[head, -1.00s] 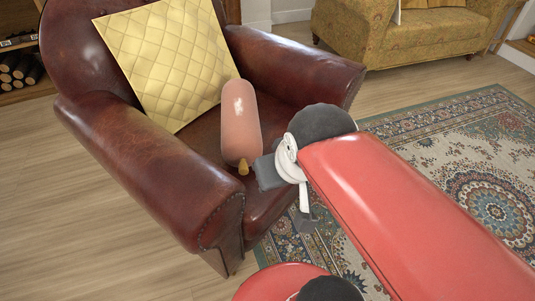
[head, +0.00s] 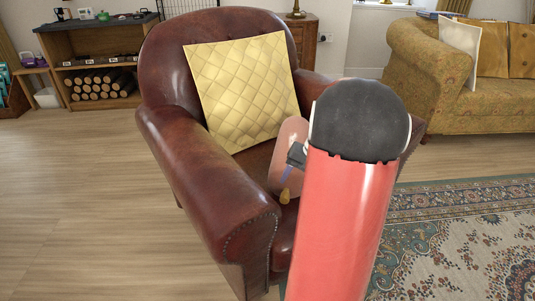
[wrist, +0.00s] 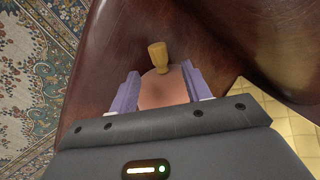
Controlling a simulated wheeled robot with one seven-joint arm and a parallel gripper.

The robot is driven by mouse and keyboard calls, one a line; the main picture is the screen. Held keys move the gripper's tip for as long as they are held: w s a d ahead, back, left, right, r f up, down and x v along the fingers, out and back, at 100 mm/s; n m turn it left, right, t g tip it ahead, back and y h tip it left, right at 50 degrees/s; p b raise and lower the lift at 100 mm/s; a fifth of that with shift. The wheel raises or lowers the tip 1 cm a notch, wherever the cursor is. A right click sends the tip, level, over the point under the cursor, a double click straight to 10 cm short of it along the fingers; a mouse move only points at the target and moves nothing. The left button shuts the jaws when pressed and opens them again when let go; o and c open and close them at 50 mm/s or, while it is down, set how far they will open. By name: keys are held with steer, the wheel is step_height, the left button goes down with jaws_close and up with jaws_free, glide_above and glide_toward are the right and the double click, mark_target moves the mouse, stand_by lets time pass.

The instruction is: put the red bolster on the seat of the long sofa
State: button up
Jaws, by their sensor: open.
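The red bolster (head: 290,131), a dull pinkish-red roll with a tan tassel at its near end, lies on the seat of the brown leather armchair (head: 200,165). My arm hides part of it in the head view. My gripper (wrist: 158,74) is open. In the wrist view its two purple fingers stand on either side of the bolster (wrist: 163,93), near its tasselled end; I cannot tell whether they touch it. The long sofa (head: 410,60), olive and patterned, stands at the back right, with cushions on it.
A yellow quilted cushion (head: 240,90) leans on the armchair's back. The armchair's arms rise on both sides of its seat. A patterned rug (head: 470,235) covers the floor at right. Bare wooden floor (head: 70,210) lies at left. A shelf with logs (head: 100,85) stands behind.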

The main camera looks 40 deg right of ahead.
mark_target(287, 194)
steer(key=x, duration=0.7)
steer(key=shift+f, duration=0.35)
jaws_close()
